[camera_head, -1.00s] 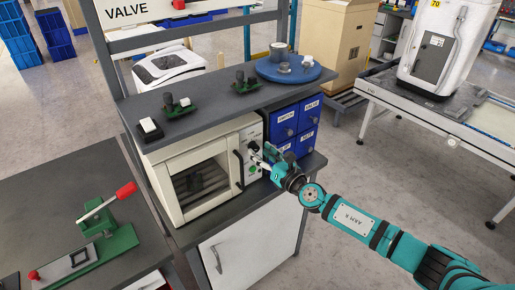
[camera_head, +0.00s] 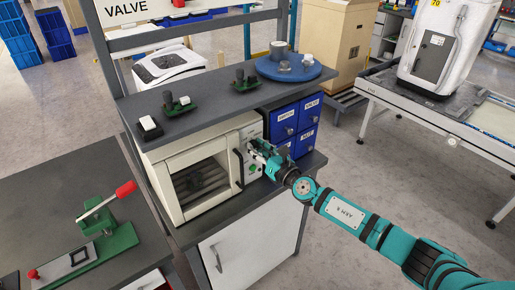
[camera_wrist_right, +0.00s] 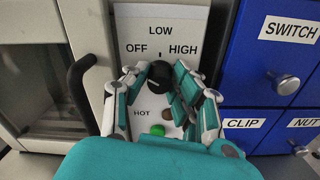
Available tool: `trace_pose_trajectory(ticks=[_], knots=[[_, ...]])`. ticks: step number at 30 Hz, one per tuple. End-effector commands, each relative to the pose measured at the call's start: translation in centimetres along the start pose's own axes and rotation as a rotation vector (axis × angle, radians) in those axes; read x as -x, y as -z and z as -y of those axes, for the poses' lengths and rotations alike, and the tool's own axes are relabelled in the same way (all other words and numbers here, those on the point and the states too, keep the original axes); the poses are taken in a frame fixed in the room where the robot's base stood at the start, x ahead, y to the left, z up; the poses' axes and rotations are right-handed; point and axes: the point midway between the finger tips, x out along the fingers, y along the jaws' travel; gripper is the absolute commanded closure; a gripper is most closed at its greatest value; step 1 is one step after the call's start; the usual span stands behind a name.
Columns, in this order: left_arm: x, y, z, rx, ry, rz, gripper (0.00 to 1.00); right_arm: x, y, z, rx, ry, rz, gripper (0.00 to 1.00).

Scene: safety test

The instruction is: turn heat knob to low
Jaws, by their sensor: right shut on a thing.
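The heat knob (camera_wrist_right: 160,77) is a dark round knob on a pale control panel (camera_wrist_right: 127,32), under the printed words OFF, LOW and HIGH, with LOW at the top middle. My right gripper (camera_wrist_right: 158,74) has its fingers on both sides of the knob and is shut on it. In the head view my right gripper (camera_head: 256,146) is at the panel of the cream oven (camera_head: 160,172) and covers the knob. Which word the knob points to is hard to tell. My left gripper is not in view.
Below the knob are the word HOT and a green button (camera_wrist_right: 158,130). The oven's dark door handle (camera_wrist_right: 82,85) stands out on the left. Blue labelled drawers (camera_wrist_right: 258,85) with round pulls are close on the right. A shelf (camera_head: 205,88) runs above the oven.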

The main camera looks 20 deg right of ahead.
Motion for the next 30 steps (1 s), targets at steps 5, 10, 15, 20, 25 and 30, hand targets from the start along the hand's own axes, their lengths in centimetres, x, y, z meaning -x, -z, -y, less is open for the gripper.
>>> trace_pose_trajectory(ticks=[5, 10, 15, 20, 25, 30], knots=[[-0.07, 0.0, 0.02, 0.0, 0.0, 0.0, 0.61, 0.02, 0.05, 0.05, -0.016, 0.001, 0.0, 1.0], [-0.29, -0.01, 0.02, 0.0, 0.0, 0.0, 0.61, 0.03, 0.16, 0.03, -0.075, 0.0, -0.001, 1.0], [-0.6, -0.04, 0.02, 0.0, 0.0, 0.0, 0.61, 0.02, 0.14, 0.06, -0.188, 0.0, 0.0, 1.0], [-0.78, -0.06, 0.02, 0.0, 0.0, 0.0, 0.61, 0.03, 0.13, 0.09, -0.331, 0.0, 0.0, 1.0], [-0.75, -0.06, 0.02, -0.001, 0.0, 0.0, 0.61, 0.02, 0.05, 0.11, -0.492, 0.001, 0.001, 1.0], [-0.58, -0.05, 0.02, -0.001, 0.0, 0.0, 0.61, 0.03, 0.09, 0.13, -0.651, 0.001, 0.0, 1.0]])
